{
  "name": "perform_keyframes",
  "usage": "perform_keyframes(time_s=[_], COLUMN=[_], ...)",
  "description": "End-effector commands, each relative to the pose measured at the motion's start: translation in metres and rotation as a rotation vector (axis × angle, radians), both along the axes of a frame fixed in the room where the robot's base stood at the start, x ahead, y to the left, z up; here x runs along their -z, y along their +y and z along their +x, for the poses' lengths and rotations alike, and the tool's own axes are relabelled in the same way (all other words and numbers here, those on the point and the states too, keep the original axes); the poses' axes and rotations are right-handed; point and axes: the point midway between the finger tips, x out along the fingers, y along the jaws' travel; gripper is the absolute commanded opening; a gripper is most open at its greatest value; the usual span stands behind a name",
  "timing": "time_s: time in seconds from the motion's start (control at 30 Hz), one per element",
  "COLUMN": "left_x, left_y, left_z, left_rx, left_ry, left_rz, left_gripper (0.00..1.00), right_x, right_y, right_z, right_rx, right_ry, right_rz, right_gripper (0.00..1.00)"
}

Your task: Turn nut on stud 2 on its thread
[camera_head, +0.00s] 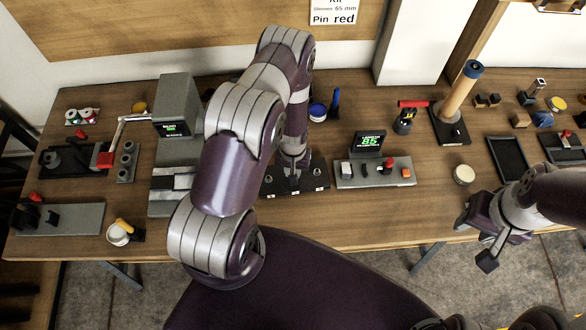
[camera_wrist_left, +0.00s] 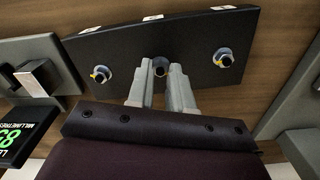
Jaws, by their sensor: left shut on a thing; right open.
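A black plate (camera_head: 318,183) lies near the middle of the bench; in the left wrist view the plate (camera_wrist_left: 190,38) carries three studs in a row. My left gripper (camera_wrist_left: 160,88) is over the middle stud (camera_wrist_left: 159,66), with its fingers shut on the nut there. The fingers hide most of that nut. The outer studs carry nuts with yellow marks, one at the left (camera_wrist_left: 100,75) and one at the right (camera_wrist_left: 223,58). In the head view my left arm partly covers the plate. My right gripper (camera_head: 478,240) is open and empty at the bench's front right edge.
A grey fixture with a display reading 85 (camera_head: 369,144) stands right of the plate. A grey press-like device (camera_head: 176,120) stands left of it. A white-topped jar (camera_head: 464,174) and a black tray (camera_head: 507,158) lie near my right gripper. The front centre-right bench is clear.

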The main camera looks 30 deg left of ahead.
Motion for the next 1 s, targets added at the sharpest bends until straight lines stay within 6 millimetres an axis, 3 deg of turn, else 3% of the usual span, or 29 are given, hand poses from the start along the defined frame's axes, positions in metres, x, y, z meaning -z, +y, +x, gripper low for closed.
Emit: perform_keyframes(time_s=[0.07,0.1,0.13,0.17,0.53,1.0], left_x=[0.0,0.0,0.0,0.0,-0.009,-0.115], left_y=[0.0,0.0,0.0,0.0,0.0,0.0], left_z=[0.0,0.0,0.0,0.0,0.001,0.001], left_rx=[0.003,0.003,0.003,0.003,0.003,0.003], left_ry=[0.001,0.001,0.001,0.001,-0.002,-0.003], left_rz=[0.0,0.0,0.0,0.0,0.0,0.001], left_gripper=[0.0,0.33,0.43,0.46,0.46,0.46], right_x=[0.0,0.0,0.0,0.0,0.0,0.022], right_y=[0.0,0.0,0.0,0.0,0.0,0.0], right_z=[0.0,0.0,0.0,0.0,0.0,0.0], right_rx=[0.0,0.0,0.0,0.0,0.0,0.0], right_ry=[0.0,0.0,0.0,0.0,0.0,0.0], right_rz=[0.0,0.0,0.0,0.0,0.0,0.0], right_gripper=[0.43,0.43,0.43,0.43,0.43,0.43])
